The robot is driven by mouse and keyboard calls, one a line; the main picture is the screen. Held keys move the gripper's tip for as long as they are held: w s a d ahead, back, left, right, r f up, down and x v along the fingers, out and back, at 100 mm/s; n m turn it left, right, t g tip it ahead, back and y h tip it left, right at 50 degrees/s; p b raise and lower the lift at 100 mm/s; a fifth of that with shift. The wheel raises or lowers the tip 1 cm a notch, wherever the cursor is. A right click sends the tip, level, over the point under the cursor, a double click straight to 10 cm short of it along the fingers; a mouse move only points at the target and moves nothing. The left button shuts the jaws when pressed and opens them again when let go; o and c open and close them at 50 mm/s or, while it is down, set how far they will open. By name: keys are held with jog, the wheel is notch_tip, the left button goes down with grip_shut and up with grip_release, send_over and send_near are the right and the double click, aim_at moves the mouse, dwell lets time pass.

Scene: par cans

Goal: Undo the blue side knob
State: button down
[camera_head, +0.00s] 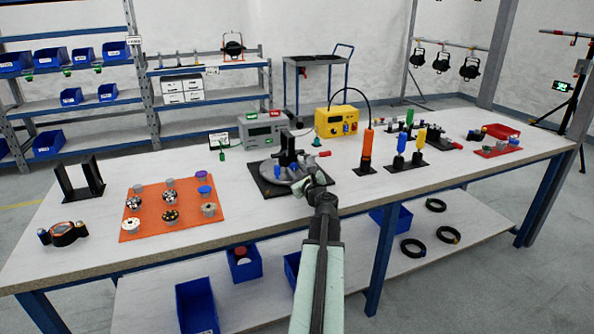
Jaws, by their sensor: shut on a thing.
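A dark upright unit with a grey round base (287,174) stands on a black plate (263,186) near the middle of the table. A small blue spot (277,170) shows at the left of the base; it is too small to tell if it is the blue side knob. My gripper (312,183) reaches in from the front, at the right side of this unit. Its jaws are shut on a small part there. My gripper hides most of that part, and I cannot tell its colour.
An orange mat (150,228) with several knobs lies left. A grey power box (262,131) and a yellow box (337,121) stand behind the unit. An orange-handled tool (367,148) and a rack of coloured drivers (405,164) stand right.

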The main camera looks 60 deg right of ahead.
jog(key=c, duration=1.1)
grip_release()
jog(key=v, duration=0.8)
jog(key=shift+d, duration=0.1)
